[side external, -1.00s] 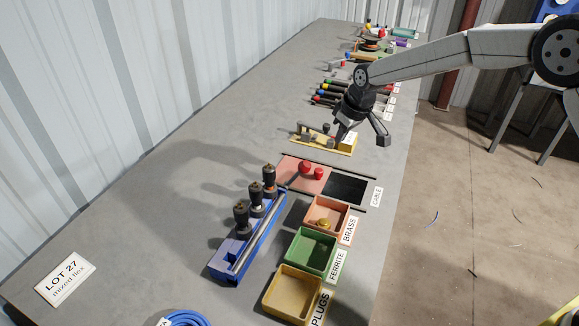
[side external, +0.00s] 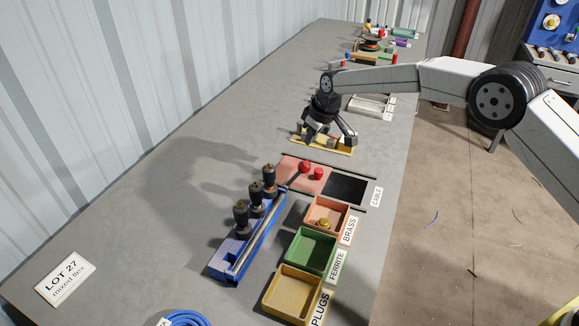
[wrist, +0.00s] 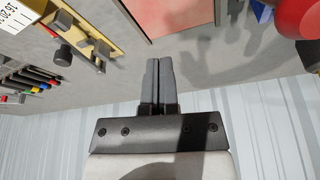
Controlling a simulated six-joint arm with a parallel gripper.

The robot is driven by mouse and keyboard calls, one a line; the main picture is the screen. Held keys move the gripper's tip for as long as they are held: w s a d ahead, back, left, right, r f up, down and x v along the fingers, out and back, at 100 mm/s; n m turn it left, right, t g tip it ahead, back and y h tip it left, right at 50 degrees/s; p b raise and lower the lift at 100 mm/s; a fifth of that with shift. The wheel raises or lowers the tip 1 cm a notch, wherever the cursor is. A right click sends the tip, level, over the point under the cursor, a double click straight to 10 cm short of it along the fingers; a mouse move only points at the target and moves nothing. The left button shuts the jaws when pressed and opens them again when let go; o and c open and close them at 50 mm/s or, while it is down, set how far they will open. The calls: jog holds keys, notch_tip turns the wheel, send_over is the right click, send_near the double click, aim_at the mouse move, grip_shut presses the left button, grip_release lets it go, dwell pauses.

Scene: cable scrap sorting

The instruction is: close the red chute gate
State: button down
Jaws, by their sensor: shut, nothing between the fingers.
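The red chute gate (side external: 292,172) is a flat salmon-red plate between two dark rails, with red knobs (side external: 304,166) on it. It covers the left part of the chute; the black opening (side external: 345,188) shows to its right, by the CABLE label. My gripper (side external: 308,137) is shut and empty, above the yellow-based tool beyond the gate and apart from the gate. Its closed fingers (wrist: 165,66) point upward in the wrist view.
The yellow-based tool (side external: 340,150) lies under my gripper. A blue rack (side external: 228,262) with several dark upright posts stands near the gate. The brass (side external: 312,223), ferrite (side external: 302,263) and plugs (side external: 283,300) bins line the right edge. The table left of the gate is clear.

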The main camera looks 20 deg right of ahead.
aim_at(312, 175)
jog(key=shift+x, duration=4.75)
jog(key=shift+s+d, duration=0.2)
jog(key=shift+s, duration=0.1)
jog(key=shift+s+d, duration=0.4)
jog(key=shift+s, duration=0.3)
jog(key=shift+s+d, duration=0.4)
jog(key=shift+s, duration=0.25)
